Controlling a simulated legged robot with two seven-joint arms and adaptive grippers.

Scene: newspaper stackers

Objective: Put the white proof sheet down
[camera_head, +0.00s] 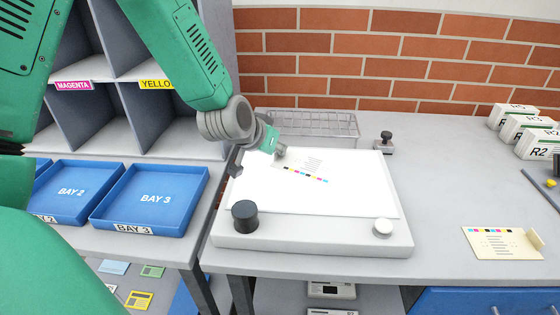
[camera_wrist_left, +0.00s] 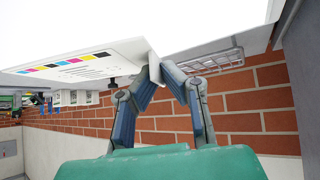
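The white proof sheet (camera_head: 302,163), with a strip of colour patches and lines of print, is over the white panel of the light table (camera_head: 250,238). My left gripper (camera_head: 277,152) is at the sheet's far left end. In the left wrist view, the two fingers (camera_wrist_left: 166,70) close on an upright tab of the proof sheet (camera_wrist_left: 75,72), whose printed face shows beside them. The sheet is close to the white panel, but I cannot tell whether it touches. My right gripper is not in view.
A dark knob (camera_head: 245,216) and a pale knob (camera_head: 383,228) stand on the light table's front edge. A wire basket (camera_head: 312,122) is behind. A cream proof sheet (camera_head: 490,243) lies at right. Blue trays (camera_head: 152,197) are at left. Bare worktop (camera_head: 440,190) lies right of the light table.

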